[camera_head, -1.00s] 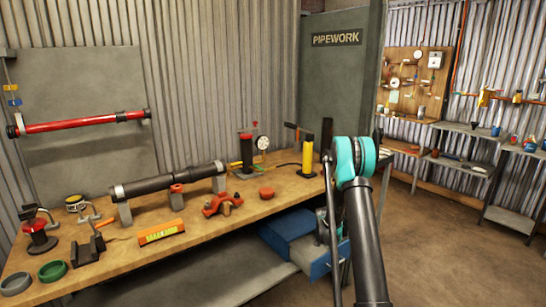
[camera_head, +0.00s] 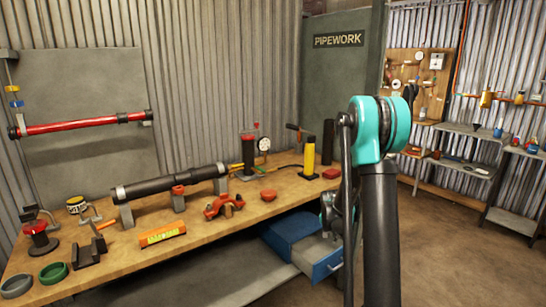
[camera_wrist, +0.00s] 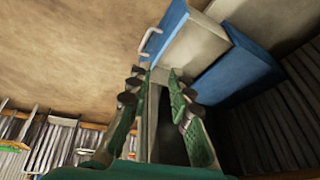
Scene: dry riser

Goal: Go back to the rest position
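My gripper (camera_wrist: 159,80) shows in the wrist view with its two green-padded fingers apart and nothing between them. Past the fingertips are the blue drawer (camera_wrist: 168,22) with its pale handle and the blue cabinet (camera_wrist: 238,75); I cannot tell how far off they are. In the head view my arm stands at the right of the workbench (camera_head: 215,222), its teal joint raised. The gripper is mostly hidden behind the arm there. The blue drawer (camera_head: 322,258) is pulled out below the bench's right end.
On the bench are a black pipe on supports (camera_head: 170,182), a red clamp (camera_head: 222,205), an orange level (camera_head: 162,234) and a yellow cylinder (camera_head: 309,158). A red bar (camera_head: 80,124) is on the wall panel. The floor (camera_head: 450,245) at right is clear, with shelves (camera_head: 515,172) behind.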

